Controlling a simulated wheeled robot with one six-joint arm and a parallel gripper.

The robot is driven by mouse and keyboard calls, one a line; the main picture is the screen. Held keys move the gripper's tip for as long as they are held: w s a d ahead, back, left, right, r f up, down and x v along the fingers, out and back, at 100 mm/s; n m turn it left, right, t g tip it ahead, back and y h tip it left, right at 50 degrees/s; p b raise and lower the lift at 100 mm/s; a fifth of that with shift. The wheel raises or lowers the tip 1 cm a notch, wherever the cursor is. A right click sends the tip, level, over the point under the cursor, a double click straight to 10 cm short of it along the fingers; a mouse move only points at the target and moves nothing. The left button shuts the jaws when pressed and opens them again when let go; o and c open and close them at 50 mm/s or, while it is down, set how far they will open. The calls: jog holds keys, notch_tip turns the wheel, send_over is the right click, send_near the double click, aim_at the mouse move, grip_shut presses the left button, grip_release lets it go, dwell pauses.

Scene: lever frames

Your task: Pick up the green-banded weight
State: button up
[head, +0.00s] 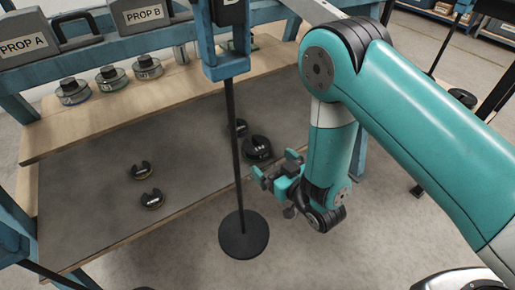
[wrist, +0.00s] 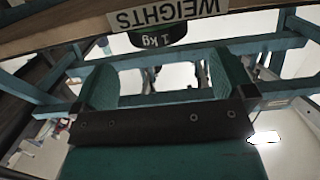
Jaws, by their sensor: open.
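In the wrist view a dark weight (wrist: 150,37) marked "1 kg", with what looks like a green edge, shows beyond the fingers at the top, beside a "WEIGHTS" label (wrist: 168,13). In the head view, several knobbed weights with coloured bands stand on the wooden shelf; the middle one (head: 111,77) looks greenish, but the band colours are hard to tell. My gripper (head: 272,170) is open and empty, right of the hanging rod and well apart from those shelf weights. Its teal fingers (wrist: 165,85) show spread apart in the wrist view, with nothing between them.
A dark hanging rod with a round base plate (head: 243,234) stands between my gripper and the left shelf. Black slotted weights (head: 152,198) lie on the grey mat (head: 85,200), and more (head: 257,147) lie near the rod. Boxes labelled PROP A (head: 22,44) and PROP B (head: 144,14) stand behind.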

jog(key=x, duration=0.5)
jog(key=b+x, duration=0.1)
jog(key=x, duration=0.2)
jog(key=shift+w+r, duration=0.3)
jog(key=c, duration=1)
jog(key=shift+r, duration=0.1)
jog(key=shift+c, duration=1)
jog(key=shift+r, duration=0.1)
notch_tip(320, 180, up, 18)
jog(key=p, duration=1.4)
notch_tip(320, 180, up, 5)
jog(key=p, duration=0.5)
send_over(258, 146)
